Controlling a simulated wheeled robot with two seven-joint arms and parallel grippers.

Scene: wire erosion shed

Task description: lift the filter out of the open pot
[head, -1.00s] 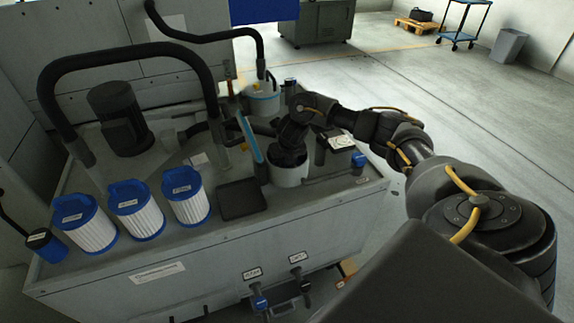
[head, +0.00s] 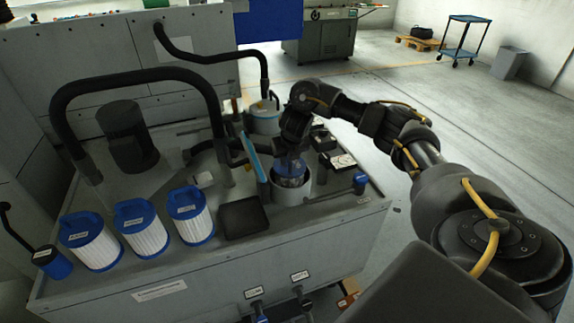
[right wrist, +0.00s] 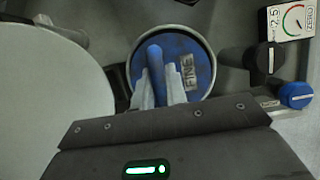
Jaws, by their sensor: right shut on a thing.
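The open pot (head: 292,195) is a pale round vessel on the tank top, its lid (head: 256,160) standing up on its left, blue-edged. The filter (head: 290,180) has a blue cap and a darkened body. It stands partly above the pot rim, its lower part hidden inside. My right gripper (head: 291,153) is above it, shut on the cap's blue handle. In the right wrist view the fingers (right wrist: 158,88) close on the handle, and the cap (right wrist: 189,60) carries a "FINE" label. My left gripper is not in view.
Several white pleated filters with blue caps, one of them here (head: 143,228), stand at the front left. A black square tray (head: 243,219) lies left of the pot. A second, closed pot (head: 265,119) is behind. A gauge (right wrist: 291,20) and knobs are on the right.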

